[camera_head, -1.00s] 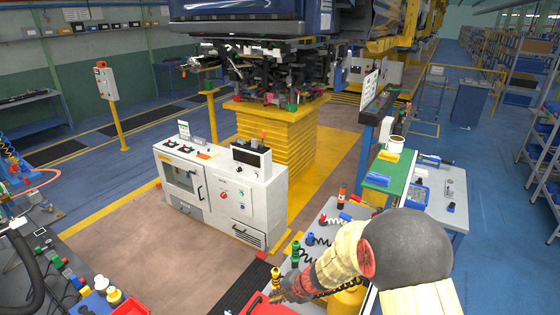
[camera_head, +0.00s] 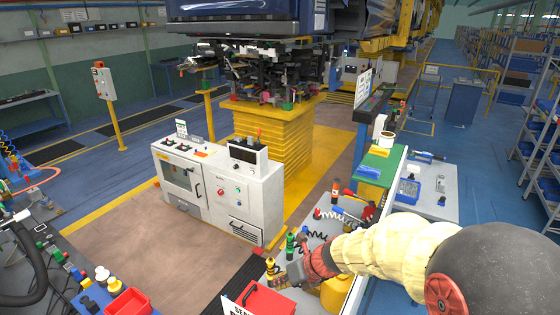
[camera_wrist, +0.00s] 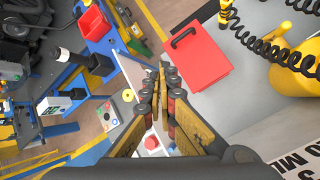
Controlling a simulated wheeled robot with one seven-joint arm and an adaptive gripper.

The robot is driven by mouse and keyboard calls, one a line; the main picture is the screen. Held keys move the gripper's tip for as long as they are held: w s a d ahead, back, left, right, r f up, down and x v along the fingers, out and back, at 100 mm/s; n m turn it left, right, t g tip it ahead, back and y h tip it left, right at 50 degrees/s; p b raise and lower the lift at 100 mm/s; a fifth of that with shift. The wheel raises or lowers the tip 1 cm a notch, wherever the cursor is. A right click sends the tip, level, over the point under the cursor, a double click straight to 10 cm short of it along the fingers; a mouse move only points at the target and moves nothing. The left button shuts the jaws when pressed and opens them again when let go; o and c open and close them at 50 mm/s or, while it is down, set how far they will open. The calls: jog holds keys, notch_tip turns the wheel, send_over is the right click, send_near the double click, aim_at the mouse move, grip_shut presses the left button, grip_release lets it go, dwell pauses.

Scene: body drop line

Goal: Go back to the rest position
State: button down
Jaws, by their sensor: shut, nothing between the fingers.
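My gripper (camera_head: 280,279) is at the lower middle of the head view, at the end of my cream-sleeved arm. It is over the near left part of the grey workbench, close to a red case (camera_head: 268,300). In the wrist view my gripper (camera_wrist: 161,75) has its two fingers together with nothing between them. The red case with a black handle (camera_wrist: 198,55) lies just right of the fingertips there. I cannot tell the exact height of the fingers above the bench.
Coiled-cord tools (camera_head: 290,246) and a yellow rounded object (camera_head: 336,292) are near my arm on the bench. A white machine cabinet (camera_head: 218,190) stands beyond. A red bin (camera_head: 128,302) sits on the left bench. Brown floor (camera_head: 150,245) lies open between.

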jog(key=s+d+r+n+h, duration=0.1)
jog(key=s+d+r+n, duration=0.3)
jog(key=s+r+n, duration=0.4)
jog(key=s+d+r+n+h, duration=0.1)
jog(key=s+d+r+n, duration=0.4)
jog(key=n, duration=0.4)
jog(key=s+d+r+n+t+h, duration=0.1)
jog(key=s+d+r+n+h, duration=0.15)
jog(key=s+d+n, duration=0.35)
jog(key=s+d+r+n+t+h, duration=0.1)
jog(key=s+d+r+n+h, duration=0.15)
jog(key=s+d+n, duration=0.4)
notch_tip(320, 180, down, 25)
jog(key=a+n+b, duration=0.1)
jog(key=a+b, duration=0.1)
jog(key=b, duration=2.3)
jog(key=shift+s+f, duration=0.15)
jog(key=shift+s, duration=0.1)
jog(key=shift+n, duration=0.25)
